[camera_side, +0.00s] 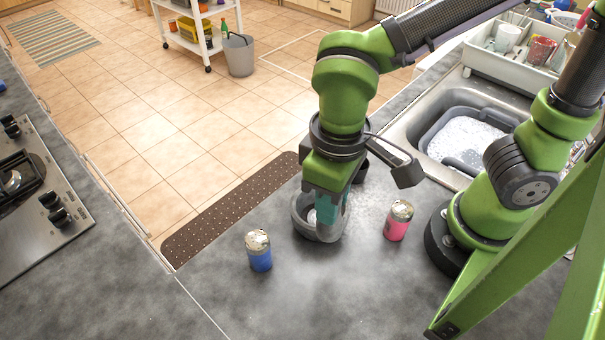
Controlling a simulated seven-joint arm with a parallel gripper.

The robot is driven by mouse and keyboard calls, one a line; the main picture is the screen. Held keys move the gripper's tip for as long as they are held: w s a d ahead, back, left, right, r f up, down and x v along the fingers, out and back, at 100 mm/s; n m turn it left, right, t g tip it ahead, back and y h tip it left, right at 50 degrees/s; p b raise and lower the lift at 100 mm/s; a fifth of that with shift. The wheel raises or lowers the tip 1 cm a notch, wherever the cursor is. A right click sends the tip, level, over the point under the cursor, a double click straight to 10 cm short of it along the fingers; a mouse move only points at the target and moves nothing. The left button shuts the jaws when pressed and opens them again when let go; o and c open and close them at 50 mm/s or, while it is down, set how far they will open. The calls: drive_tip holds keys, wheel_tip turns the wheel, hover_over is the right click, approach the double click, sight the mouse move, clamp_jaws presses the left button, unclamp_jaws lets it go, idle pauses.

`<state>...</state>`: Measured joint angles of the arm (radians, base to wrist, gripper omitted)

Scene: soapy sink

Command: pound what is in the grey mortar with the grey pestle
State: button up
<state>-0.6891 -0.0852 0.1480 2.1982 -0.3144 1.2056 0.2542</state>
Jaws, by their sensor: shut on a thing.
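The grey mortar (318,235) stands on the dark countertop between a blue can and a pink can. My gripper (328,212) points down over the mortar, with its teal-padded fingers low at the mortar's mouth. It is shut on the grey pestle, which is mostly hidden by the fingers and the mortar wall. A small pale patch shows inside the mortar at the left of the fingers. The rest of the mortar's contents is hidden, and I cannot tell whether the pestle touches the bottom.
A blue can (259,251) stands left of the mortar and a pink can (398,220) stands close on its right. The sink (410,127) with a soapy tub and the dish rack (480,57) are at the upper right. The front counter is clear.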

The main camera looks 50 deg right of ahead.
drive_tip(key=w+d+m, duration=0.4)
drive_tip(key=w+d, duration=0.2)
wheel_tip(320, 180, down, 8)
drive_tip(key=shift+w+r, duration=0.15)
drive_tip(key=shift+r, duration=0.05)
idle(0.3)
drive_tip(key=shift+a, duration=0.1)
drive_tip(key=shift+o, duration=1.2)
clamp_jaws()
drive_tip(key=shift+f, duration=0.6)
